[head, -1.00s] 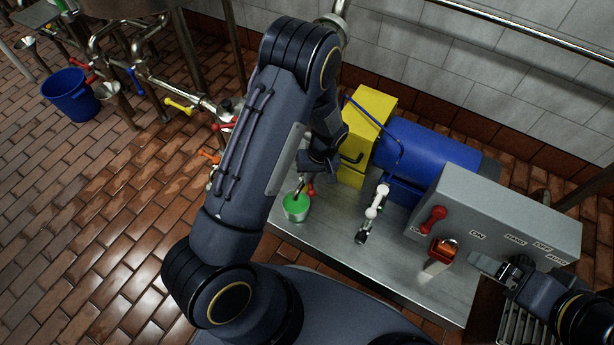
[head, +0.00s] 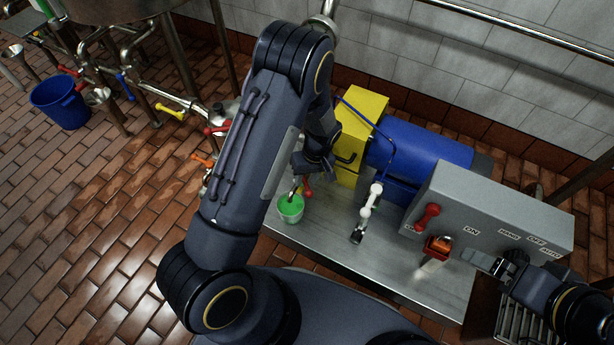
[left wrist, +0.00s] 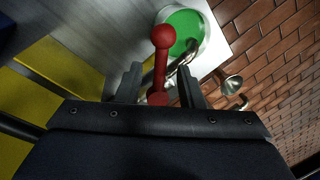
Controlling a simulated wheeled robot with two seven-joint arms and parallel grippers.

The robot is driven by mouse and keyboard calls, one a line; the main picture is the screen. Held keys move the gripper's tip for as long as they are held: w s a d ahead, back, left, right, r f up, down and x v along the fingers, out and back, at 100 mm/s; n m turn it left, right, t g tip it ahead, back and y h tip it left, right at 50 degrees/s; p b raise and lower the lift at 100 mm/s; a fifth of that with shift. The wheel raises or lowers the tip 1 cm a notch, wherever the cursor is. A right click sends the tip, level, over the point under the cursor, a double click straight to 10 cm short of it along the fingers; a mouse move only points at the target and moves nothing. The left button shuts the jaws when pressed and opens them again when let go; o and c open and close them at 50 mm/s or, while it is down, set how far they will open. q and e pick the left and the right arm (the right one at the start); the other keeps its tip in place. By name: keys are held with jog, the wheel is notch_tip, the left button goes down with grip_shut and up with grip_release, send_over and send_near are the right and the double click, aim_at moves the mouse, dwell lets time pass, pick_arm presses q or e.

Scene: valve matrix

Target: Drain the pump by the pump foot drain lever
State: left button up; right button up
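The pump is a yellow housing (head: 350,135) with a blue motor (head: 425,148) on a steel bench. The red drain lever (head: 307,188) shows at the pump's foot; its ball-ended handle (left wrist: 161,62) is upright in the left wrist view. A small pail with green contents (head: 290,208) sits beside it, also in the left wrist view (left wrist: 185,38) beneath a bent metal spout. My left gripper (head: 302,166) is at the lever. Its fingers (left wrist: 160,84) are apart on either side of the handle, with gaps showing. My right gripper (head: 484,262) is by the grey box; its opening is unclear.
The grey control box (head: 500,215) with a red lever (head: 427,216) and a red-housed switch (head: 437,247) stands at right. A white-handled valve (head: 368,210) stands mid-bench. Pipes with coloured handles and a blue bucket (head: 60,102) are at left. The floor at lower left is clear.

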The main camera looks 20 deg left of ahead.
pick_arm(q)
jog(key=shift+r, duration=0.1)
notch_tip(320, 180, up, 8)
jog(key=w+d+p, duration=0.1)
jog(key=p, duration=0.2)
jog(key=shift+f, duration=0.25)
jog(key=shift+d, duration=0.1)
